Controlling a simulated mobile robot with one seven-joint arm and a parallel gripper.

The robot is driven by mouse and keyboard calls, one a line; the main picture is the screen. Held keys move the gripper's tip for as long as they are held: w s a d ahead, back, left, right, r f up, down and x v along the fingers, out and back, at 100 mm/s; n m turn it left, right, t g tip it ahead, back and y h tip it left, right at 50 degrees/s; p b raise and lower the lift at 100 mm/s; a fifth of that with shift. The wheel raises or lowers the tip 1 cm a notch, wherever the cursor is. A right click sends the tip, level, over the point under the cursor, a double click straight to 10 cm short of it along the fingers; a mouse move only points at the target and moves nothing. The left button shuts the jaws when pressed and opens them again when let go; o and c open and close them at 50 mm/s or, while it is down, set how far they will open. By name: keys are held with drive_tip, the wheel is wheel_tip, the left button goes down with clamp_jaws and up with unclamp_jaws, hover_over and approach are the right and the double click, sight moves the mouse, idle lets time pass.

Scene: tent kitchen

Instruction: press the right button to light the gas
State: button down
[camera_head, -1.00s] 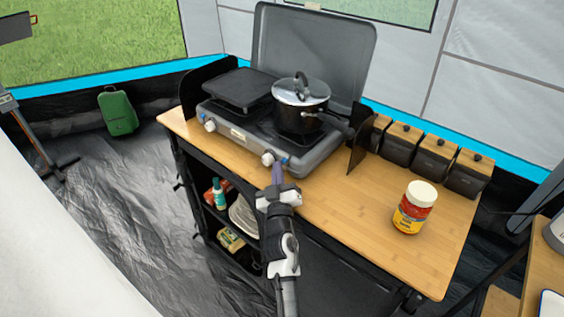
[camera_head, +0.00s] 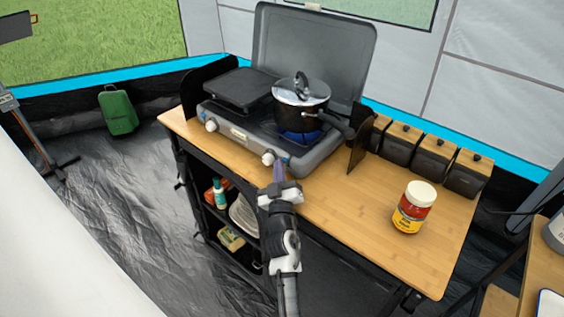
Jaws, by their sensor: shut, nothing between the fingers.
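A grey two-burner gas stove (camera_head: 312,155) with its lid up stands on the wooden counter. A white knob (camera_head: 268,158) is on its front at right, with a small blue button (camera_head: 285,160) beside it. Another white knob (camera_head: 211,126) is at the left. A black pot (camera_head: 301,106) with a glass lid sits on the right burner, and a blue flame (camera_head: 300,137) shows under it. My gripper (camera_head: 279,166) is shut and empty, its tips at the stove front by the right knob and button. Whether the tips touch the button I cannot tell.
A black griddle (camera_head: 240,89) covers the left burner. A red and yellow jar (camera_head: 413,208) stands on the counter (camera_head: 350,215) to the right. Several dark canisters (camera_head: 433,158) with wooden lids line the back right. The counter between stove and jar is clear.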

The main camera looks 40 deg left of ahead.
drive_tip(key=shift+d+f, duration=0.15)
drive_tip(key=shift+f, duration=0.1)
drive_tip(key=shift+s+f+b, duration=0.15)
drive_tip(key=shift+s+b, duration=0.15)
drive_tip(key=shift+b, duration=0.2)
drive_tip(key=shift+s+r, duration=0.2)
drive_tip(key=shift+s, duration=0.2)
drive_tip(key=shift+s+f+b, duration=0.2)
drive_tip(key=shift+s+b, duration=0.3)
drive_tip(key=shift+b, duration=0.15)
drive_tip(key=s+b, duration=0.1)
drive_tip(key=s, duration=0.1)
drive_tip(key=s+b, duration=0.1)
drive_tip(key=s, duration=0.1)
drive_tip(key=shift+a+r+b, duration=0.2)
drive_tip(key=shift+a+b, duration=0.1)
drive_tip(key=shift+b, duration=0.05)
